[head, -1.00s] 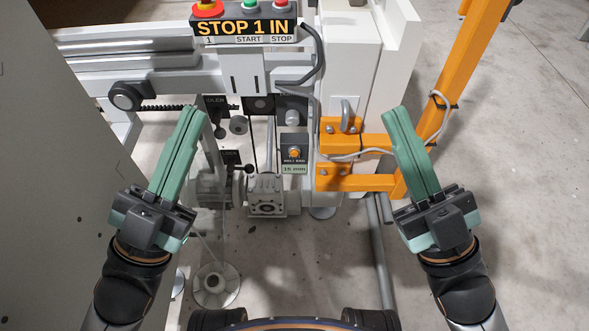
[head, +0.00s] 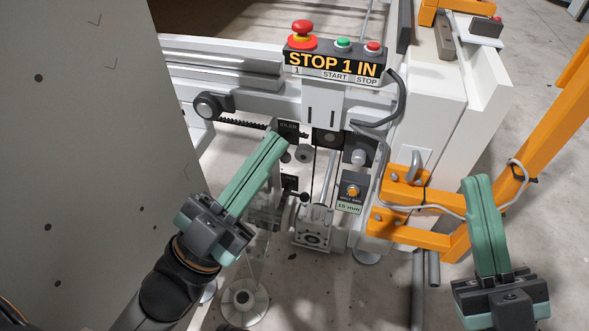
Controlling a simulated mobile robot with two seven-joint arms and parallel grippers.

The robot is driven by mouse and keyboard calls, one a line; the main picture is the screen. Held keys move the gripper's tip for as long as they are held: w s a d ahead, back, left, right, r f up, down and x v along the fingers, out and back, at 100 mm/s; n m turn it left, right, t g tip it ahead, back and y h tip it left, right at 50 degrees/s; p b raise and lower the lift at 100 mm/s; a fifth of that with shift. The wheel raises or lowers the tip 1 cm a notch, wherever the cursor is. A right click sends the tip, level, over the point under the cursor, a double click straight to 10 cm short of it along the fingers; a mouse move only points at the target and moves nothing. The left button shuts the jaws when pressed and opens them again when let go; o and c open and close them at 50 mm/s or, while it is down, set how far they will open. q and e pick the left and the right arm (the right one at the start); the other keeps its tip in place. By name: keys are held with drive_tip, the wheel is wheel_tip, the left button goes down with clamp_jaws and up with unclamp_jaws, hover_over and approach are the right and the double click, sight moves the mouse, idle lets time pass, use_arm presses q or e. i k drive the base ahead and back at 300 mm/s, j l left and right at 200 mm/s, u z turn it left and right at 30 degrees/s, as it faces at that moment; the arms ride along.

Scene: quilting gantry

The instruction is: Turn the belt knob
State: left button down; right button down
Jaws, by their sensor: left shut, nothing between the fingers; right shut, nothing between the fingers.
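A small dark panel with a round orange part (head: 352,192) sits on the machine's front. Its small print is blurred, perhaps "BELT SAG", above a green "15 mm" label (head: 349,206). Just above it is a grey round knob (head: 358,157); I cannot tell which of these is the belt knob. My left gripper (head: 277,142) is shut and empty, its tips to the left of the panel near the "IDLER" plate (head: 288,128). My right gripper (head: 478,181) is shut and empty, upright to the right of the orange bracket, apart from the knobs.
A control box (head: 333,64) with a red emergency button and green and red buttons stands above. An orange bracket and post (head: 407,200) with a grey cable lie between the panel and my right gripper. A black ball-ended lever (head: 304,197) juts out near the panel. A grey wall (head: 80,130) fills the left.

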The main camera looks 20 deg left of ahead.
sight(358, 156)
drive_tip(key=k+l, duration=0.3)
drive_tip(key=l+z, duration=0.2)
drive_tip(key=l, duration=0.15)
drive_tip(key=i+l+z, duration=0.2)
drive_tip(key=l, duration=0.15)
drive_tip(key=l+z, duration=0.2)
drive_tip(key=l, duration=0.2)
